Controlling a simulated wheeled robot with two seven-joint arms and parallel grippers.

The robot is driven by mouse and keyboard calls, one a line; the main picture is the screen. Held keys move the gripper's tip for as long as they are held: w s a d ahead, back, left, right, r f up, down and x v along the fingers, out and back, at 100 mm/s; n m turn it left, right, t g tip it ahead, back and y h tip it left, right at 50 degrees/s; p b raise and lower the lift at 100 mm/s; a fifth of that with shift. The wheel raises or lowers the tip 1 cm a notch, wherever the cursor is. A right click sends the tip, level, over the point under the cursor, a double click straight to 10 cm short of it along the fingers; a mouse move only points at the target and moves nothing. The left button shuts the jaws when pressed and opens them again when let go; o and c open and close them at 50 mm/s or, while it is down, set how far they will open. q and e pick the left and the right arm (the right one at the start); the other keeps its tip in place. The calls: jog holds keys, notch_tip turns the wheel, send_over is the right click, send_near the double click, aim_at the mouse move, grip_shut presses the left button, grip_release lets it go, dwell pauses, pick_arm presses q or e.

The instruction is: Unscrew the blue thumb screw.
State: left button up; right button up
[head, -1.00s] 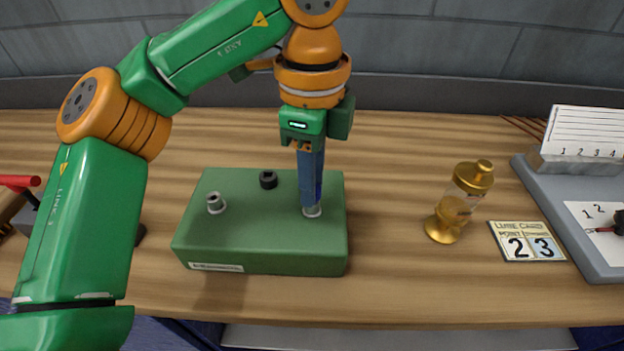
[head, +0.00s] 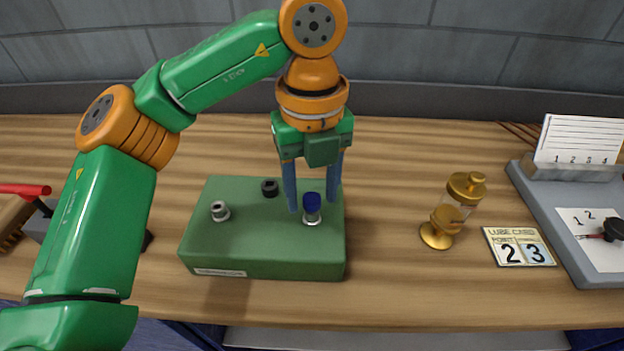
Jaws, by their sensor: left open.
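The blue thumb screw (head: 312,201) stands upright in a silver collar at the right part of the green block (head: 250,250). My left gripper (head: 312,204) points down over the block and is open, with one blue finger on each side of the screw. The left finger looks close to the screw and the right finger a little farther from it; I cannot tell whether either touches. My right gripper is not in view.
The block also carries a silver socket (head: 220,210) and a black knob (head: 270,187). To the right are a brass oiler (head: 452,212), a lube card (head: 519,246) and a grey board (head: 575,235). A red-handled tool (head: 25,190) lies at left. The table front is clear.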

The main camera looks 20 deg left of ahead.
pick_arm(q)
jog(key=m, duration=0.4)
jog(key=shift+r, duration=0.1)
jog(key=m+p, duration=0.1)
jog(key=m, duration=0.2)
jog(key=shift+r+m, duration=0.1)
jog(key=shift+m, duration=0.2)
jog(key=shift+m+p, duration=0.4)
jog(key=shift+m, duration=1.5)
jog(key=m, duration=0.3)
jog(key=shift+p, duration=0.4)
jog(key=m, duration=0.2)
jog(key=shift+m, duration=0.4)
jog(key=shift+f+m, duration=0.2)
jog(key=shift+m, duration=0.8)
grip_shut()
jog(key=n, duration=0.3)
jog(key=shift+f, duration=0.1)
jog(key=shift+n, duration=0.9)
